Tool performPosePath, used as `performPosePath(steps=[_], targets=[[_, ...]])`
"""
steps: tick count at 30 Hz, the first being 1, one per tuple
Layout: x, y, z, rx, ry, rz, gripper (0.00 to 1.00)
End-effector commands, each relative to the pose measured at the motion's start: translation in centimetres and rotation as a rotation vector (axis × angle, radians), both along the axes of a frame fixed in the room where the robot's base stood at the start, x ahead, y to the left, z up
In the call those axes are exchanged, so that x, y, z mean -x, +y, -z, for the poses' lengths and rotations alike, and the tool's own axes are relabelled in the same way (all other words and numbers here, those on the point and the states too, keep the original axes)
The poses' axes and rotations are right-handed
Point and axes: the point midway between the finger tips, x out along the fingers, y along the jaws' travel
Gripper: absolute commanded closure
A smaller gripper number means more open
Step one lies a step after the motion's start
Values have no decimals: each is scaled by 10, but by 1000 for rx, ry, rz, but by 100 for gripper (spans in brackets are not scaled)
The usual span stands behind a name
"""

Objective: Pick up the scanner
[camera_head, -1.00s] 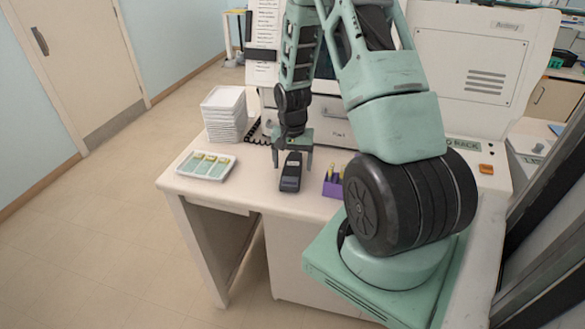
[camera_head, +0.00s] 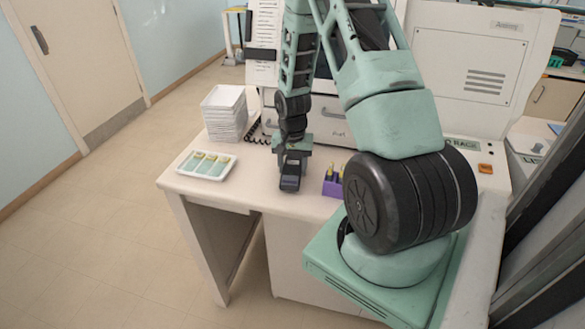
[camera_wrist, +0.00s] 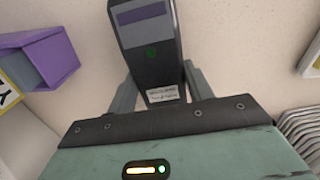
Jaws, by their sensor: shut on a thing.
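The scanner (camera_head: 290,182) is a small black handheld device lying on the white desk, near its front edge. In the wrist view the scanner (camera_wrist: 148,45) shows a purple-grey screen, a green mark and a white label. My gripper (camera_head: 291,165) points down over the scanner and covers its rear part in the head view. In the wrist view the gripper's two fingers (camera_wrist: 158,85) press on both sides of the scanner near the labelled end. The gripper is shut on it. I cannot tell any gap between scanner and desk.
A purple holder (camera_head: 332,187) with yellow-topped items stands close to the right of the scanner. A white tray with slides (camera_head: 207,165) lies to the left. A stack of white trays (camera_head: 225,113) stands behind it. A large machine fills the back of the desk.

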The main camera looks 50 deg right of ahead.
Motion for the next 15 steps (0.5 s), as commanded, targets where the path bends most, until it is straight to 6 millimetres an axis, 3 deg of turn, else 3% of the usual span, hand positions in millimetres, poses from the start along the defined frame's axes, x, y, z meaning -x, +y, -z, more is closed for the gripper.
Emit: performPosePath(steps=[8,15], targets=[[-1,-1,-25,3,-5,0,77],[-1,-1,-68,3,-4,1,77]])
